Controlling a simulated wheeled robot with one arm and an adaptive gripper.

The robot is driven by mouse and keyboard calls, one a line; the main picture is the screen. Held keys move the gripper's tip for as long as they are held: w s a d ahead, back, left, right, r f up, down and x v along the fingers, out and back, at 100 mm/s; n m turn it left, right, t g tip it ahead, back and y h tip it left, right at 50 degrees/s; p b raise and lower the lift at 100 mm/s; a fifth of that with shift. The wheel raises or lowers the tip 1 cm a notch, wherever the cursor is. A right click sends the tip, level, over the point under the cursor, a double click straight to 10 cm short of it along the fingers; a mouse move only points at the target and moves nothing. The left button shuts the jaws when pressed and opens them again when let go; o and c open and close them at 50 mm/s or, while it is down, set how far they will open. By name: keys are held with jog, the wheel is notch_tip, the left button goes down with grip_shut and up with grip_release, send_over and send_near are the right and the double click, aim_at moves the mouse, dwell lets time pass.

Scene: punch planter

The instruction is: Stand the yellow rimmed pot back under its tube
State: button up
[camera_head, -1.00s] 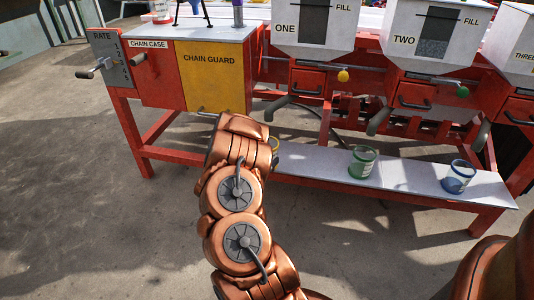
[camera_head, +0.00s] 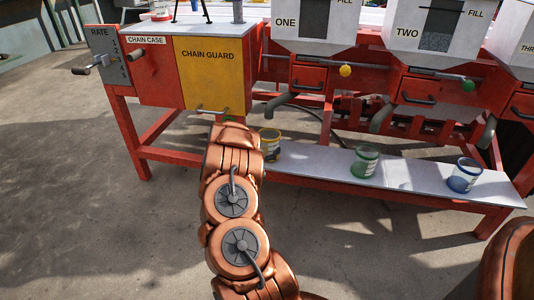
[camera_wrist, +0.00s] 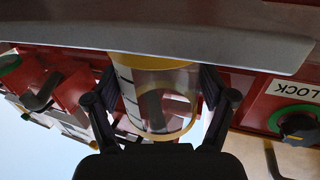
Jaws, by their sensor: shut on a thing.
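The yellow rimmed pot (camera_head: 270,144) shows just right of my arm in the head view, upright at the left end of the white shelf. In the wrist view the picture is upside down; the clear pot (camera_wrist: 150,88) with yellow rim and base sits between my fingers. My gripper (camera_wrist: 160,86) is shut on it. The pot's base is at or very near the shelf edge; I cannot tell whether it rests on it. A grey tube (camera_head: 280,102) under hopper ONE hangs above the pot. In the head view my arm hides the gripper.
A green pot (camera_head: 364,161) and a blue pot (camera_head: 463,175) stand further right on the white shelf (camera_head: 318,168), below their tubes. The red frame and yellow chain guard (camera_head: 208,75) stand behind. Floor in front is clear.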

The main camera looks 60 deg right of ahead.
jog(key=shift+f, duration=0.4)
jog(key=shift+r, duration=0.1)
jog(key=o, duration=1.3)
